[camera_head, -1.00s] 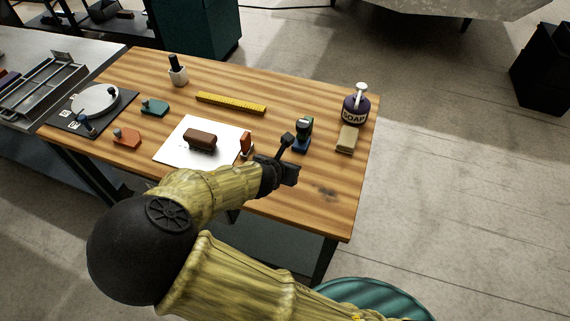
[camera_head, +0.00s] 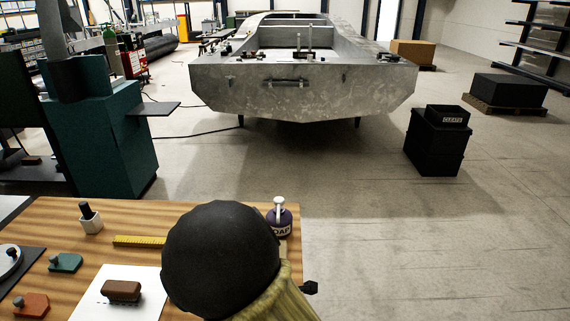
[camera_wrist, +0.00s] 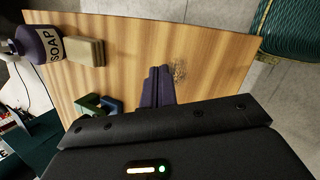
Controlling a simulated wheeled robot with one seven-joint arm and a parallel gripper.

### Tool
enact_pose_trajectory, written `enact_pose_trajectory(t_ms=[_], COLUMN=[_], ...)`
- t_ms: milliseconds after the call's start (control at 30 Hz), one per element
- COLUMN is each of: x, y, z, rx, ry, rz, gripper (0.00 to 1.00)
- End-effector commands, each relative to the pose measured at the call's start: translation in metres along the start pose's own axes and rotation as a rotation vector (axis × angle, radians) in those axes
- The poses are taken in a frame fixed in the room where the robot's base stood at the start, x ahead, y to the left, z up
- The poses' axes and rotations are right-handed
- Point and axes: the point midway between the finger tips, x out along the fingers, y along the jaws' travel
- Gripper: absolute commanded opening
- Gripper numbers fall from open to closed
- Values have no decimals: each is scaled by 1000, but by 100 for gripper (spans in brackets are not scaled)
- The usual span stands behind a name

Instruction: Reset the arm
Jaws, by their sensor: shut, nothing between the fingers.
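My gripper (camera_wrist: 159,84) shows in the wrist view with its two dark fingers together and nothing between them. It hangs over the wooden table (camera_wrist: 125,68), near a dark stain on the wood. In the head view, my black arm joint and yellowish arm link cover part of the table (camera_head: 160,216) and hide most of the gripper.
The purple soap bottle (camera_wrist: 41,45), tan block (camera_wrist: 84,51) and a green-and-blue item (camera_wrist: 97,104) are left of the fingers. A brown block (camera_head: 121,290) lies on white paper. A metal boat (camera_head: 300,92) and black bin (camera_head: 437,140) stand beyond on open floor.

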Motion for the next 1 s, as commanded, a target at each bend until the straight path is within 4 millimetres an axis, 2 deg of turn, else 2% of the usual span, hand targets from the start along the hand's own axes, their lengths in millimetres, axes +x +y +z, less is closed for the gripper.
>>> enact_pose_trajectory(t_ms=[33,100,500,800,1000], x=[-2,-5,-39,-75,-96], y=[-4,-11,-46,-75,-93], z=[13,26,93,134,153], rx=[106,241,992,1519,1807], ry=[13,28,71,64,43], rz=[-24,-55,-195,-254,-270], gripper=[0,0,0,0,0])
